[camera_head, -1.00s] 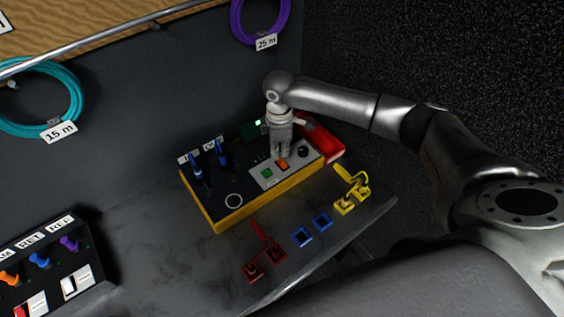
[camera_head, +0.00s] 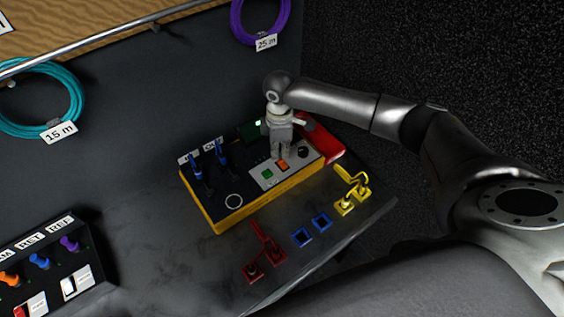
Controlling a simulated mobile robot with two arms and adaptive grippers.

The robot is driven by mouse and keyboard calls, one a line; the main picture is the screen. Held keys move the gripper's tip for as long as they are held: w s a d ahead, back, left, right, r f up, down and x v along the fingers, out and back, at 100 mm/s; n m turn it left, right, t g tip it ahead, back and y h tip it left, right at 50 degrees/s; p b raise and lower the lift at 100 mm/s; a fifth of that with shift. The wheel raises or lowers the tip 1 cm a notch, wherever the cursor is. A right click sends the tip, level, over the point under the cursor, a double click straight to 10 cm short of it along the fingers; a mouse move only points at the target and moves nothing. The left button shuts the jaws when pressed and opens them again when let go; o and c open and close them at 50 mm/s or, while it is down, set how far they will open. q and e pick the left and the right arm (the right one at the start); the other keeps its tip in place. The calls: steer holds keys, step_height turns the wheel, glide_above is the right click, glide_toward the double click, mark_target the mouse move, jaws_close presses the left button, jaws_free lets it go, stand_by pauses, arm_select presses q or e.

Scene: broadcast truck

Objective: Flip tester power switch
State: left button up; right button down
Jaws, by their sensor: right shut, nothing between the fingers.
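The tester (camera_head: 222,205) is a black-topped box with a yellow body on the dark bench. Two blue plugs (camera_head: 196,167) stand in its left part. A light grey panel on its right part carries a green button (camera_head: 267,174), an orange button (camera_head: 282,165) and a black knob (camera_head: 303,152). I cannot tell which control is the power switch; it may be hidden behind my gripper. My right gripper (camera_head: 281,155) points down over the panel, shut and empty, its tips at or just above the panel behind the orange button. My left gripper is out of view.
A red object (camera_head: 325,146) lies against the tester's right end. Red (camera_head: 264,254), blue (camera_head: 301,237) and yellow (camera_head: 352,192) pieces lie along the bench's front. A dark box with coloured plugs (camera_head: 50,262) stands at left. Teal (camera_head: 72,90) and purple (camera_head: 261,25) cables hang behind.

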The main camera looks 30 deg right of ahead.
mark_target(280, 160)
steer(key=shift+f+b, duration=0.45)
steer(key=shift+f, duration=0.75)
stand_by(0.6)
step_height(280, 160, up, 7)
steer(key=p, duration=0.8)
steer(key=shift+r, duration=0.1)
stand_by(0.3)
